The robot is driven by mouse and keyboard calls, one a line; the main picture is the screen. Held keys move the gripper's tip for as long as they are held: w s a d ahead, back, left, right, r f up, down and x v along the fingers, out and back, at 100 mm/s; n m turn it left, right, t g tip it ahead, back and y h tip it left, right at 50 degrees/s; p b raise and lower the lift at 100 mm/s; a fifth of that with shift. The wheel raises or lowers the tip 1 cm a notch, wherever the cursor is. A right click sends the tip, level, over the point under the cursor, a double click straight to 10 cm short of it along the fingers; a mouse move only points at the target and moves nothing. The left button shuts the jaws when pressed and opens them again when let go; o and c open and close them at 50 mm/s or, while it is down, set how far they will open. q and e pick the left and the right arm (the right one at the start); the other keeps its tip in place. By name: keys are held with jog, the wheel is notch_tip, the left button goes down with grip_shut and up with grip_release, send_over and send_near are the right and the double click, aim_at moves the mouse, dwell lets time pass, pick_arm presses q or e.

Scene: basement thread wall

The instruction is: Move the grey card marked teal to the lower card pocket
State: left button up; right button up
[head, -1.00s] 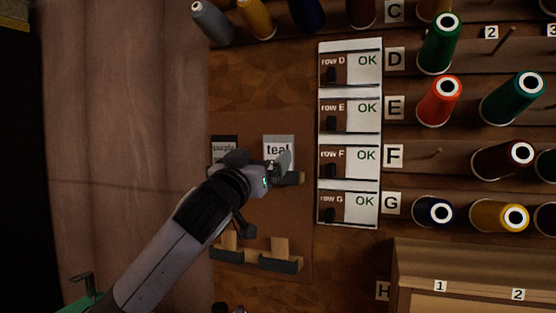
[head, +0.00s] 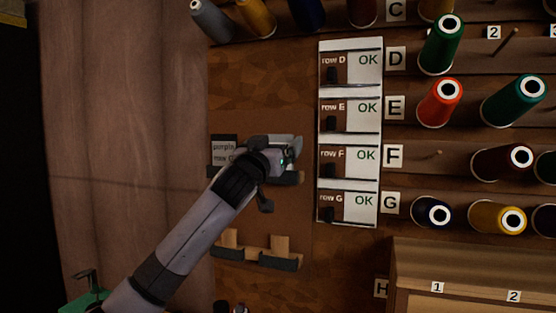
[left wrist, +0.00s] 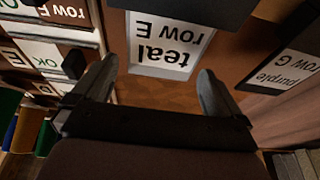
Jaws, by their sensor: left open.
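The pale grey card marked "teal, row E" (left wrist: 168,45) is upside down in the left wrist view, upright against the brown board, with one end behind a dark pocket strip. In the head view my gripper hides most of it. My left gripper (head: 274,146) is open in front of the card. In the left wrist view its two fingers (left wrist: 155,82) stand apart on either side of the card's near end, and I see no contact. Two lower pockets with dark fronts, the left (head: 227,253) and the right (head: 279,263), show no card. My right gripper is not in view.
A card marked purple (head: 224,148) stands left of my gripper. White row labels marked OK (head: 366,108) and shelves of thread spools (head: 440,102) are to the right. A wooden cabinet (head: 470,265) is at lower right. A brown curtain-like surface (head: 125,120) is at left.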

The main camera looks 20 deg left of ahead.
pick_arm(q)
jog(key=c, duration=0.7)
jog(key=shift+r, duration=0.15)
jog(key=shift+r, duration=2.35)
